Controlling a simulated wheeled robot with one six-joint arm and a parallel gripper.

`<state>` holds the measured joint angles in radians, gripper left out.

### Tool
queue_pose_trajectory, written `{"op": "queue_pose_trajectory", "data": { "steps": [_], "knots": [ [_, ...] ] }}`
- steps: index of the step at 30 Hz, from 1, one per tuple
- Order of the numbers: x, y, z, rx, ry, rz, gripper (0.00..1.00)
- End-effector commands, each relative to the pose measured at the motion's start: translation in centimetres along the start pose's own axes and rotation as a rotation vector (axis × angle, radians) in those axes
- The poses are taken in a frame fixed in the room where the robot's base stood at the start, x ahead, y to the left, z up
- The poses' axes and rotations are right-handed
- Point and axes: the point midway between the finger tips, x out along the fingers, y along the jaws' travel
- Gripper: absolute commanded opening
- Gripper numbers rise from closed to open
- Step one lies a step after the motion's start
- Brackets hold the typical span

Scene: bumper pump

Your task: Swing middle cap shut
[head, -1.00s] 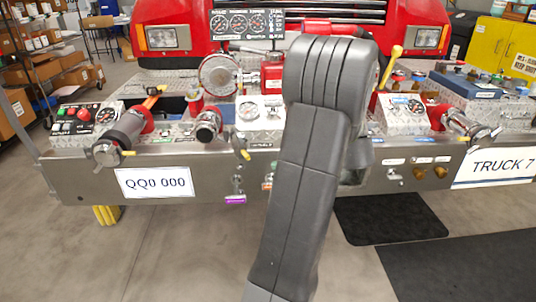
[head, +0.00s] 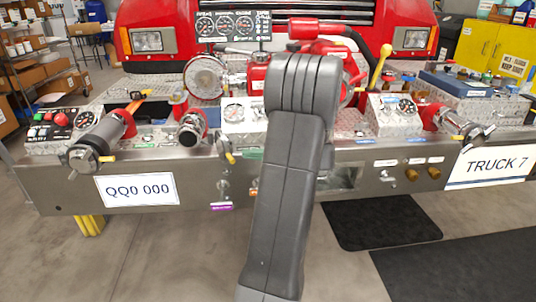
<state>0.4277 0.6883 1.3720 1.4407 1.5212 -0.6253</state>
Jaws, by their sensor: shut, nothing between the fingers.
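The middle outlet (head: 191,130) is a short metal pipe on the bumper deck, and its dark mouth faces me uncovered. Beside it on the right, a narrow metal piece (head: 223,145) with a yellow tab (head: 230,157) hangs at the deck's front edge. It looks like the middle cap swung aside, seen nearly edge-on. The left outlet cap (head: 80,158) and the right outlet cap (head: 475,135) sit on their pipe ends, each with a yellow tab. My grey arm rises through the centre of the picture. My gripper is hidden behind it or out of frame.
The steel bumper (head: 60,187) spans the view, with a QQ0 000 plate (head: 137,189) and a TRUCK 7 sign (head: 490,166). A red valve body (head: 258,75), a yellow lever (head: 380,65) and gauge boxes stand on the deck. A black mat (head: 380,222) lies on the open floor.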

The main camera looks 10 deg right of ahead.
Motion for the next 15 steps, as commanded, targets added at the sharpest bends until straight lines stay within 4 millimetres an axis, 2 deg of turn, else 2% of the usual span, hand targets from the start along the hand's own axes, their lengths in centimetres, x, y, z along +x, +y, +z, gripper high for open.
{"op": "queue_pose_trajectory", "data": {
  "steps": [6,15],
  "knots": [
    [1.4,0.0,1.4,-0.002,0.000,0.000,0.00],
    [1.6,0.0,1.6,-0.002,0.001,0.000,0.00]
  ]
}}
